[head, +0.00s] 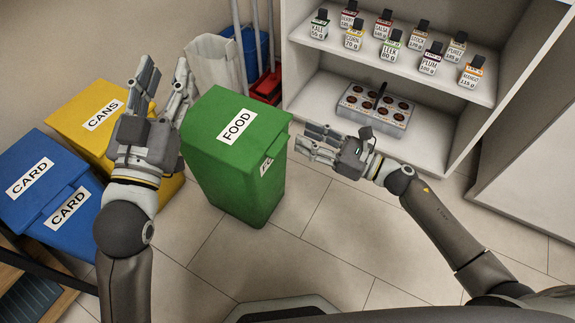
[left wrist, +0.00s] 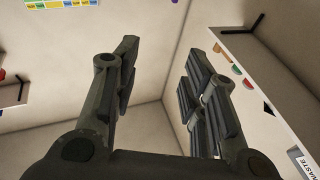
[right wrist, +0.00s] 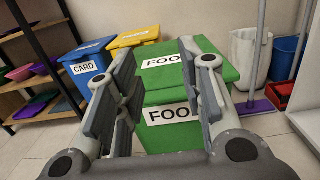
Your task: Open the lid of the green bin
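The green bin (head: 236,190) stands on the tiled floor in the middle of the head view, with its lid (head: 222,117) down and labelled FOOD. My left gripper (head: 166,82) is open and empty, raised up to the left of the lid and pointing upward. My right gripper (head: 308,143) is open and empty, just to the right of the bin, its fingers pointing at it. In the right wrist view the green bin (right wrist: 166,135) shows between and beyond the open fingers. Its lid's far right side shows, and part of its front is hidden by the fingers.
A yellow CANS bin (head: 75,107) and a blue CARD bin (head: 28,161) stand to the left. A white bin (head: 215,62), a blue bucket (head: 256,42) and a red dustpan (head: 268,86) are behind. A white shelf unit (head: 425,151) with jars stands right. The floor in front is clear.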

